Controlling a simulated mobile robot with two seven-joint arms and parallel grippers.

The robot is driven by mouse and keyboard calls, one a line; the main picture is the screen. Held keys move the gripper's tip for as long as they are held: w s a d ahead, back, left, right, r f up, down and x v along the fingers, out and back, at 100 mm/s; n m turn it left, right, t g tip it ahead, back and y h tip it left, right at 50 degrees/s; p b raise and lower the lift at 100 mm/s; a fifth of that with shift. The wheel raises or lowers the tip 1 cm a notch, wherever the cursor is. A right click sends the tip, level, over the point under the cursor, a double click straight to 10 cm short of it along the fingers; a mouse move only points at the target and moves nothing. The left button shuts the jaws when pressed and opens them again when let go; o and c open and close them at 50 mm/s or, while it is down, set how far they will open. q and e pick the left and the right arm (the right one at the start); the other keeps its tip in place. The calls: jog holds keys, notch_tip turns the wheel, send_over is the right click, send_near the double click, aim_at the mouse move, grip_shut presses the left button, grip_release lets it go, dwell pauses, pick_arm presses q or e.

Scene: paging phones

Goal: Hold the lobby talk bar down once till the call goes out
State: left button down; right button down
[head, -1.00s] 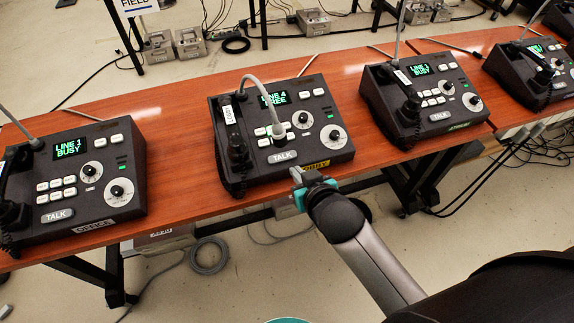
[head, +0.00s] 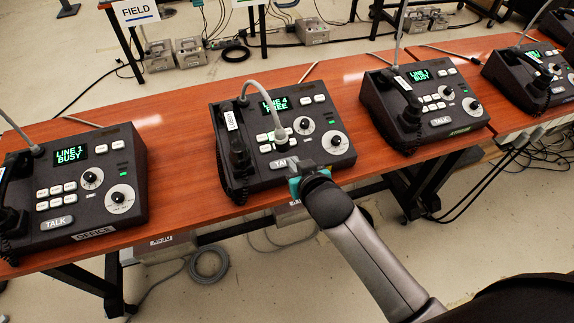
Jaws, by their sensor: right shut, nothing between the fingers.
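The lobby phone (head: 262,183) is a dark console on the wooden table, second from the left. Its screen (head: 275,104) reads LINE 4 FREE. Its grey talk bar (head: 279,163) is at the lower middle of its face, partly covered by my right gripper. My right gripper (head: 292,164) is shut and empty, with its tips at the right part of the talk bar. I cannot tell whether they touch it or whether the bar is pressed. My left gripper is not in view.
The office phone (head: 110,160), reading LINE 1 BUSY, stands to the left. Another busy phone (head: 433,73) stands to the right, and one more (head: 535,62) at the far right. A gooseneck microphone (head: 262,86) arches over the lobby phone. Bare table (head: 180,150) lies between consoles.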

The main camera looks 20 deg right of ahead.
aim_at(283, 159)
jog(key=w+f+b, duration=0.2)
jog(key=w+f, duration=0.2)
jog(key=shift+w+a+f, duration=0.1)
jog(key=shift+w+f, duration=0.25)
jog(key=shift+f, duration=0.05)
jog(key=shift+w+f, duration=0.2)
jog(key=shift+f, duration=0.5)
